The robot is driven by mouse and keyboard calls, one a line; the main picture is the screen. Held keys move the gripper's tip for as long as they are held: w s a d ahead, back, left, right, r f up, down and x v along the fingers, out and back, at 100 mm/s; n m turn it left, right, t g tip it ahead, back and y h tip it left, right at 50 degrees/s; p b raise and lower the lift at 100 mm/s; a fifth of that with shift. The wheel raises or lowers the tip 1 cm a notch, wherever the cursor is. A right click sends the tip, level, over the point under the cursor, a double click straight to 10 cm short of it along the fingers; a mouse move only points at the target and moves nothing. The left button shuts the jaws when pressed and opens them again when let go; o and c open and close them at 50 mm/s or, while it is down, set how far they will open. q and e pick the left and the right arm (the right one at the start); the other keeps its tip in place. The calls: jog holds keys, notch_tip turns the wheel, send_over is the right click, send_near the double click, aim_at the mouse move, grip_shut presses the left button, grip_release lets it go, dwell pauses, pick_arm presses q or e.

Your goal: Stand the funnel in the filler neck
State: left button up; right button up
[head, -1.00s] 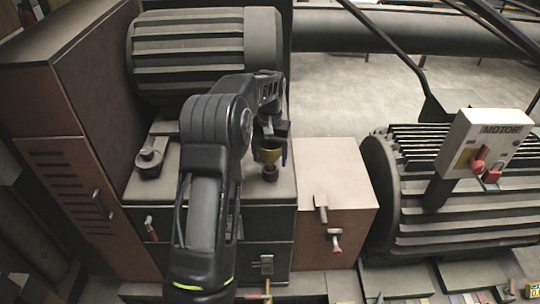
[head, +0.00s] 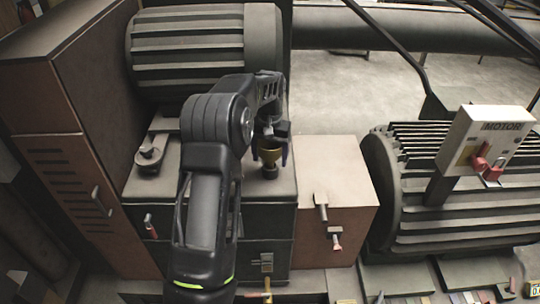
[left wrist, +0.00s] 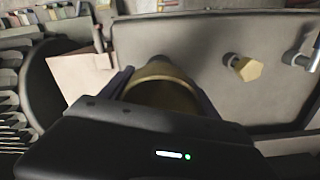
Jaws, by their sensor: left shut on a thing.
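The funnel (head: 270,156) is a yellow-brown cone, held by my left gripper (head: 271,150), which is shut on it. The funnel's wide rim and body also show in the left wrist view (left wrist: 160,88) between the two fingers. In the head view the funnel is right above a short dark filler neck (head: 270,172) on the dark cabinet top. I cannot tell whether the funnel's spout is inside the neck or only over it. In the left wrist view the gripper body hides the near side of the funnel. My right gripper is not in view.
A ribbed motor (head: 200,52) stands behind the cabinet top. A dark clamp-like part (head: 150,155) sits left of my arm. A brown box (head: 335,185) adjoins on the right, then a finned motor (head: 450,200) with a MOTOR switch box (head: 484,145). A brass hexagonal part (left wrist: 246,68) shows in the wrist view.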

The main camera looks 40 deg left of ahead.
pick_arm(q)
jog(key=shift+f+b, duration=0.4)
jog(key=shift+f, duration=0.3)
dwell(0.4)
jog(key=o, duration=1.5)
jog(key=shift+r, duration=0.3)
notch_tip(320, 180, up, 7)
jog(key=shift+r+b, duration=0.15)
jog(key=shift+b, duration=0.6)
